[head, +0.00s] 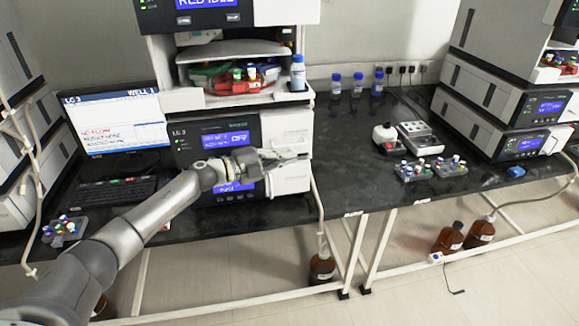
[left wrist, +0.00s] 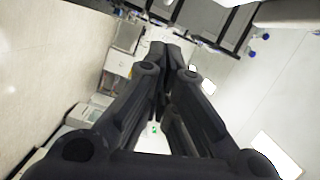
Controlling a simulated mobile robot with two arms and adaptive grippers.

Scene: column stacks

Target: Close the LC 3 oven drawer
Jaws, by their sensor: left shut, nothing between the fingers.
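The LC 3 stack (head: 190,150) stands on the black bench, with dark front panels and lit blue displays. To the right of its dark panels is a white front section (head: 287,126), which I take to be the oven part. My arm hides some of it, and I cannot tell whether a drawer there stands out. My left gripper (head: 302,158) is in front of this white section, pointing right, with its fingers shut and empty. In the left wrist view the dark fingers (left wrist: 170,47) meet at their tips. I cannot tell whether they touch the white front. My right gripper is not in view.
A monitor (head: 117,122) marked LC 3 and a keyboard (head: 103,193) are left of the stack. A bottle (head: 298,73) stands on an upper tray. Vial racks (head: 433,168) and a small device (head: 418,138) are to the right. The bench between is mostly clear.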

